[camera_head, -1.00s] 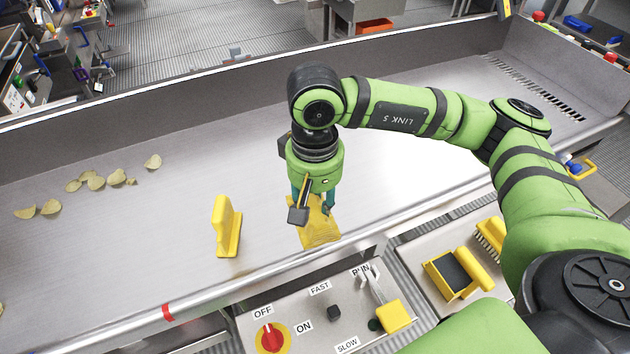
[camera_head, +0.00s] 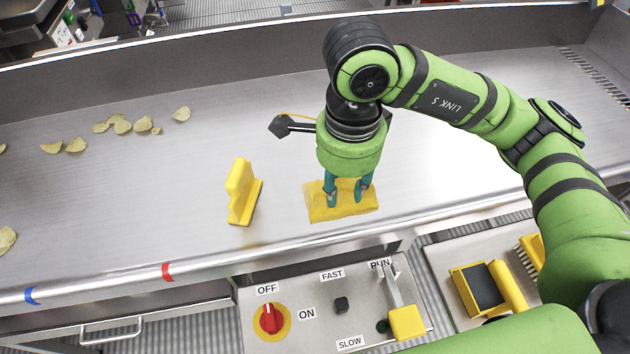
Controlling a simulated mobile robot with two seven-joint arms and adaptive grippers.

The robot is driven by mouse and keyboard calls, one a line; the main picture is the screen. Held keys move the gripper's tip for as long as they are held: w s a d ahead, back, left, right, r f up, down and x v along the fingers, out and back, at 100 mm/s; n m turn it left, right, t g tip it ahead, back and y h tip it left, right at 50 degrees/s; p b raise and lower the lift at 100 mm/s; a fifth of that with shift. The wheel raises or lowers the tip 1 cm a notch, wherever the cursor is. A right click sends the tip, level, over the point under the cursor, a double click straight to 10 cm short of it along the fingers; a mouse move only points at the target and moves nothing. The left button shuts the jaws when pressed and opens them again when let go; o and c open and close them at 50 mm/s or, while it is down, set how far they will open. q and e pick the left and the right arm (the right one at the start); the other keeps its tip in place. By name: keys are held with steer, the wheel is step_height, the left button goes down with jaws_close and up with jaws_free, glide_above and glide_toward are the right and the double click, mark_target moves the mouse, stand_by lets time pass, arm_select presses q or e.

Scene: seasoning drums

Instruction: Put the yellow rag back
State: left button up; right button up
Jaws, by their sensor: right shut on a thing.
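The yellow rag (camera_head: 322,209) lies on the metal conveyor surface near its front edge, right of a yellow scraper-like tool. My right gripper (camera_head: 346,199) points down onto the rag, its teal fingers shut on the cloth. The rag looks flat and appears to rest on the surface. My left gripper is not in view.
The yellow tool (camera_head: 241,192) stands just left of the rag. Several chips (camera_head: 123,126) lie at the left. In front is a control panel (camera_head: 300,325) with a red knob (camera_head: 270,318) and a yellow-handled lever (camera_head: 406,322).

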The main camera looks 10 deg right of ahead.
steer(key=w, duration=0.1)
steer(key=w+f+p, duration=0.1)
steer(key=w+a+f, duration=0.1)
steer(key=w, duration=0.1)
steer(key=w+f, duration=0.1)
steer(key=w, duration=0.1)
steer(key=w+f+p, duration=0.1)
steer(key=w+a+f, duration=0.1)
steer(key=w, duration=0.1)
steer(key=shift+w+f+p, duration=0.3)
steer(key=shift+f+p, duration=0.05)
steer(key=shift+f, duration=0.05)
steer(key=shift+w+f, duration=0.15)
steer(key=shift+f+p, duration=0.3)
step_height(320, 180, down, 2)
steer(key=shift+f+p, duration=0.25)
steer(key=shift+p, duration=0.3)
steer(key=shift+f, duration=0.5)
steer(key=shift+f+b, duration=0.2)
steer(key=shift+b, duration=0.1)
steer(key=o, duration=1)
steer(key=shift+r, duration=0.1)
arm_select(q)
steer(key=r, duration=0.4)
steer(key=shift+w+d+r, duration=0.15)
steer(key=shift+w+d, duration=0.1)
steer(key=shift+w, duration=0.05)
